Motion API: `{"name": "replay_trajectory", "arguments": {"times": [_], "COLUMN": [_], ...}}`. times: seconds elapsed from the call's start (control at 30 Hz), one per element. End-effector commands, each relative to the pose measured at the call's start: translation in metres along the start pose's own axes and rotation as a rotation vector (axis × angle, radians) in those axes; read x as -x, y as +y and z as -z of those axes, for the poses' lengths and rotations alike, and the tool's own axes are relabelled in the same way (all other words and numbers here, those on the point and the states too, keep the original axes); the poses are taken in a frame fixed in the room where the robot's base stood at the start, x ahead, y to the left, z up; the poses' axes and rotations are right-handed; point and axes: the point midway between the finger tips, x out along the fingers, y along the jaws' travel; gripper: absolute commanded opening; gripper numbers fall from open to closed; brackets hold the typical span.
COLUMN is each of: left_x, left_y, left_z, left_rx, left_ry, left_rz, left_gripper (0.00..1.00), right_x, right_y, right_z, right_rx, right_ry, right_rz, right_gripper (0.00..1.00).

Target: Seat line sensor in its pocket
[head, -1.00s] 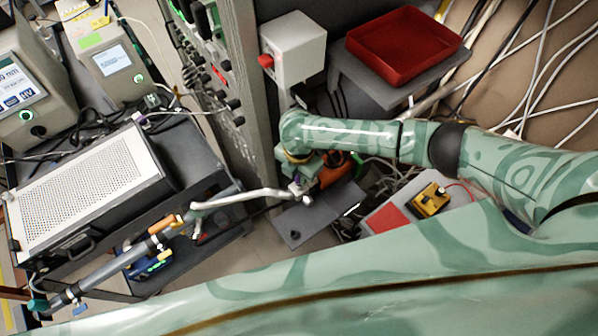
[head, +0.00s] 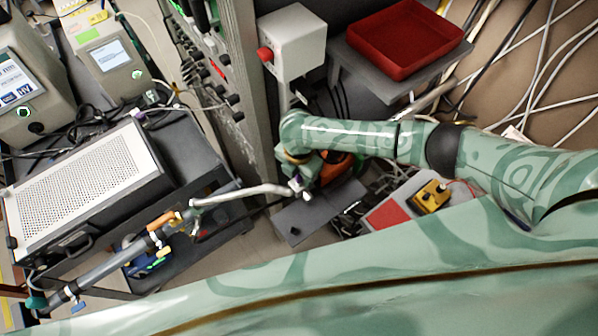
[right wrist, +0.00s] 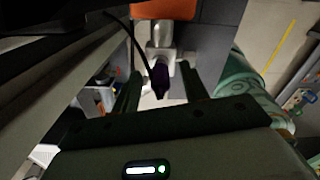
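My right gripper (right wrist: 160,88) shows in the right wrist view with its two dark fingers apart. A dark purple piece (right wrist: 160,78) lies between them, with a visible gap to each finger. It adjoins a pale metal fitting (right wrist: 161,42). I cannot tell whether the purple piece is the line sensor, and I cannot make out its pocket. In the head view my right arm reaches in from the right, and its gripper (head: 302,180) is small and partly hidden near the end of a pale pipe (head: 245,192). My left gripper is not in view.
An orange body (head: 334,168) and a grey plate (head: 300,222) are close to the right gripper. A tall grey rack (head: 240,75) and a white box with a red knob (head: 292,42) stand behind. A red tray (head: 405,72) is at upper right. Cables crowd the area.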

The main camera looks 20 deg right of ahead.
Motion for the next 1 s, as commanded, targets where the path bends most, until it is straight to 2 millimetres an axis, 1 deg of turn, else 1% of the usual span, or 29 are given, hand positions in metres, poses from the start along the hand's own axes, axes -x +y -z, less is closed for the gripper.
{"name": "replay_trajectory", "arguments": {"times": [0.17,0.27,0.37,0.6,0.7,0.83,1.0], "left_x": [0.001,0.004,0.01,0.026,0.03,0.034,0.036], "left_y": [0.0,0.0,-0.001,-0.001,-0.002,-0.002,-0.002], "left_z": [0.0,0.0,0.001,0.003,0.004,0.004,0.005], "left_rx": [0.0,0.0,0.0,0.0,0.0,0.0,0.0], "left_ry": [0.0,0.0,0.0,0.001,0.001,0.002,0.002], "left_rz": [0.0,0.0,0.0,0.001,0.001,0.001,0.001], "left_gripper": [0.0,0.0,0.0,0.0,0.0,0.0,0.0], "right_x": [0.002,0.012,0.032,0.099,0.123,0.147,0.161], "right_y": [0.0,0.001,0.001,0.002,0.001,0.001,0.001], "right_z": [0.0,0.0,-0.001,-0.001,-0.001,-0.001,0.0], "right_rx": [0.0,0.0,0.002,0.002,0.002,0.001,0.001], "right_ry": [0.0,0.0,-0.001,-0.001,-0.002,-0.002,-0.001], "right_rz": [-0.001,-0.002,-0.004,-0.005,-0.004,-0.002,0.0], "right_gripper": [0.44,0.44,0.44,0.44,0.44,0.44,0.44]}}
